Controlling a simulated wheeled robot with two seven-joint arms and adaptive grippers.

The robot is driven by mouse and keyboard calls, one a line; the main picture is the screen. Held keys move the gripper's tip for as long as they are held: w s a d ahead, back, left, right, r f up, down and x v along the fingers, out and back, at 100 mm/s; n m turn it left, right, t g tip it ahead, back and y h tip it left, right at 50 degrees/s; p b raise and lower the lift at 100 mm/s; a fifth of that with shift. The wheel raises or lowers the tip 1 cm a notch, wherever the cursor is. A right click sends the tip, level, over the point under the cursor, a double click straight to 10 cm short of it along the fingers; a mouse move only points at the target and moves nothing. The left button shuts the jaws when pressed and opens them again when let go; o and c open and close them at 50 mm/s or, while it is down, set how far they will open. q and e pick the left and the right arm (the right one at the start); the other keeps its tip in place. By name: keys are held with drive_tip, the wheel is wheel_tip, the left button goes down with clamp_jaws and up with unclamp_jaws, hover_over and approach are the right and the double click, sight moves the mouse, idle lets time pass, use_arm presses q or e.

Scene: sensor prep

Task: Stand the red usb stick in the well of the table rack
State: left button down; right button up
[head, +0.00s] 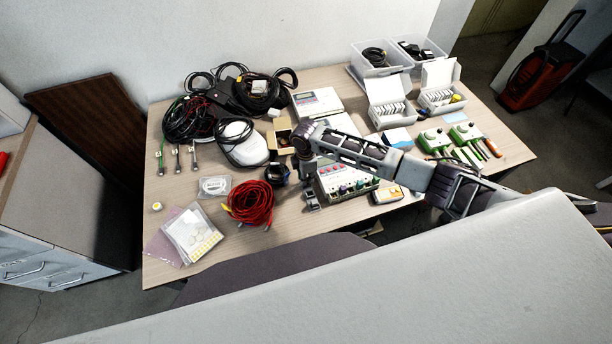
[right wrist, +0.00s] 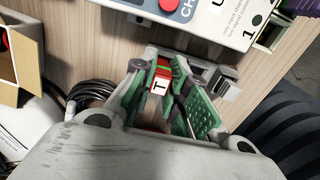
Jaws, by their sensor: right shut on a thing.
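The red usb stick (right wrist: 162,78), with a white label marked T, is between the green-padded fingers of my right gripper (right wrist: 163,88) in the right wrist view. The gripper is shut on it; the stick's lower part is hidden. A small grey block (right wrist: 224,80), which looks like the table rack, stands just right of the fingers, beside the instrument. It also shows in the head view (head: 311,198), at the instrument's front left. Its well cannot be made out. In the head view my right arm reaches in from the right and its hand is hard to make out. My left gripper is not in view.
The instrument with red buttons (head: 345,181) stands close beside the hand. An open cardboard box (head: 281,139) and a dark coil (head: 279,173) lie to the left. A red cable coil (head: 250,202) lies nearer the front.

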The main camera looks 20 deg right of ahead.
drive_tip(key=shift+f, duration=0.1)
idle(0.7)
drive_tip(key=o, duration=0.9)
drive_tip(key=shift+c, duration=0.2)
drive_tip(key=shift+o, duration=0.8)
drive_tip(key=shift+r+p, duration=1.25)
drive_tip(key=shift+p, duration=0.25)
drive_tip(key=shift+r+p, duration=0.35)
drive_tip(key=shift+r, duration=1.9)
drive_tip(key=shift+s+f, duration=0.1)
